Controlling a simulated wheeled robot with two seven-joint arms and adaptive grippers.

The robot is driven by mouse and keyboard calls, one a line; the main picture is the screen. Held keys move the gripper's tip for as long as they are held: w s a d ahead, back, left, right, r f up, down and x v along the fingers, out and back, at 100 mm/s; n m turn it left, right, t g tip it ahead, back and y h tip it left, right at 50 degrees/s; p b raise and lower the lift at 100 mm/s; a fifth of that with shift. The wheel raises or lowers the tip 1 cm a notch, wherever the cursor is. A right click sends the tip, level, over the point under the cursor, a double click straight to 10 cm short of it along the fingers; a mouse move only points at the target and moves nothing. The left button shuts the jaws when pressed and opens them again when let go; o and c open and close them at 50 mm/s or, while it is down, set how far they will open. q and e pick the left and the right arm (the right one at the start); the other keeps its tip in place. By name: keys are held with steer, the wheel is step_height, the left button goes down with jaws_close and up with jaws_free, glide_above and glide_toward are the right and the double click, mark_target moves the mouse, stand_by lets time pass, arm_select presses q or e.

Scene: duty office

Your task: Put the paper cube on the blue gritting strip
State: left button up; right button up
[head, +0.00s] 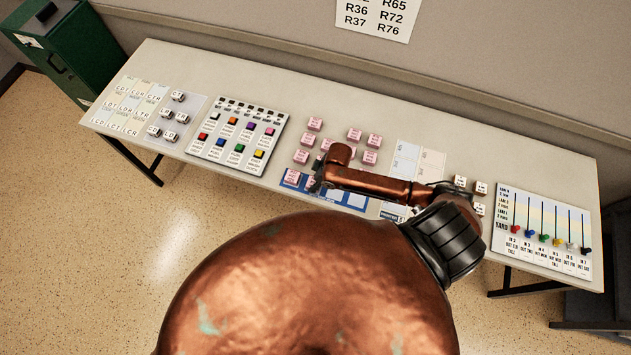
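Several pink lettered cubes stand on the long table, such as one at the back (315,124) and one on the right (370,157); their labels are too small to read, so I cannot tell which is the paper cube. The blue strip (352,200) lies along the table's front edge, partly hidden by my arm. A pink cube (292,177) sits on its left end, and another (310,181) is beside the fingers. My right gripper (318,184) is low over the strip's left part; its fingers are mostly hidden, so their opening cannot be judged. My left gripper is out of view.
Left of the cubes are a board with coloured blocks (217,152) and white cubes (169,136). Right are a pale card (404,160), white cubes (480,188) and a slider panel (528,205). A green cabinet (82,50) stands at the far left.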

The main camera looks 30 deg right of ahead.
steer(key=shift+f, duration=0.1)
steer(key=o, duration=1.1)
steer(key=shift+o, duration=0.2)
steer(key=v, duration=1.2)
